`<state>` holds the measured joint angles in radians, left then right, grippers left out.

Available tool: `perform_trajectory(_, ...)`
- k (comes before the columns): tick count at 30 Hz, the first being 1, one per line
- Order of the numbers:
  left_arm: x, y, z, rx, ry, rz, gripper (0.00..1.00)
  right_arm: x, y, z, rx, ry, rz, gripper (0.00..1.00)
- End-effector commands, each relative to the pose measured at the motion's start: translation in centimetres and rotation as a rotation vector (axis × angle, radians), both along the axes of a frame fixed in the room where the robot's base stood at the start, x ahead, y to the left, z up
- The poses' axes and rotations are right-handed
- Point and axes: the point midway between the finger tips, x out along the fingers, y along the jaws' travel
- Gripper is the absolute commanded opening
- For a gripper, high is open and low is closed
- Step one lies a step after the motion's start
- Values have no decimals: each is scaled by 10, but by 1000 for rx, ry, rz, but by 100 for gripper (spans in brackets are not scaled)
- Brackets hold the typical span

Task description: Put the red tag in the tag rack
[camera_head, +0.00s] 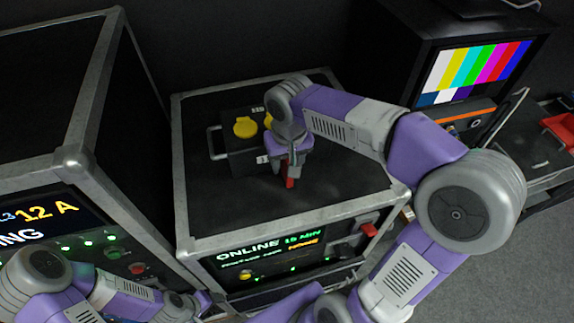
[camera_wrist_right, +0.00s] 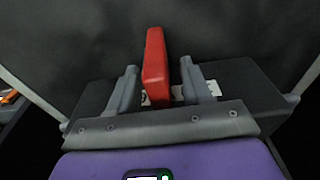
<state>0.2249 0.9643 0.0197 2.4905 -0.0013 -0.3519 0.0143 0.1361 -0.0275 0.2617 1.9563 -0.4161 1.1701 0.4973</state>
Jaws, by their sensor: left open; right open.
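The red tag (camera_head: 290,182) is upright at the top of the middle flight case, below my right gripper (camera_head: 288,164). In the right wrist view the red tag (camera_wrist_right: 155,68) lies between the two open grey fingers (camera_wrist_right: 158,88), with a visible gap on the right side. Whether the left finger touches it I cannot tell. A black box (camera_head: 236,158) with yellow round caps and white labels stands beside the tag, partly hidden by my right arm. I cannot tell which thing is the tag rack. My left gripper (camera_head: 202,302) is low at the front, open and partly cut off.
The middle flight case (camera_head: 345,185) has a metal-edged top with free room at its right. A taller case (camera_head: 72,160) stands left. A colour-bar monitor (camera_head: 470,72) stands at the back right. A red object (camera_head: 560,128) lies on a surface at the far right.

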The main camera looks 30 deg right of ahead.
Motion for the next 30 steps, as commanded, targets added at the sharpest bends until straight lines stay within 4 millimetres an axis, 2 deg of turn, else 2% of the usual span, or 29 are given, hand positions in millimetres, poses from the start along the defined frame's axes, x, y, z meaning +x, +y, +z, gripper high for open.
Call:
perform_trajectory(7, 0, 0, 0, 0, 0, 0, 60, 0, 0, -2, 1, -1, 0, 49)
perform_trajectory(15, 0, 0, 0, 0, 0, 0, 60, 0, 0, -2, 1, -1, 0, 8)
perform_trajectory(17, 0, 0, 0, 0, 0, 0, 60, 0, 0, -2, 1, -1, 0, 0)
perform_trajectory(26, 0, 0, 0, 0, 0, 0, 60, 1, 0, 0, 0, -2, 0, 0)
perform_trajectory(30, 0, 0, 1, 0, 0, 0, 60, 1, 0, 7, 0, -3, 0, 0)
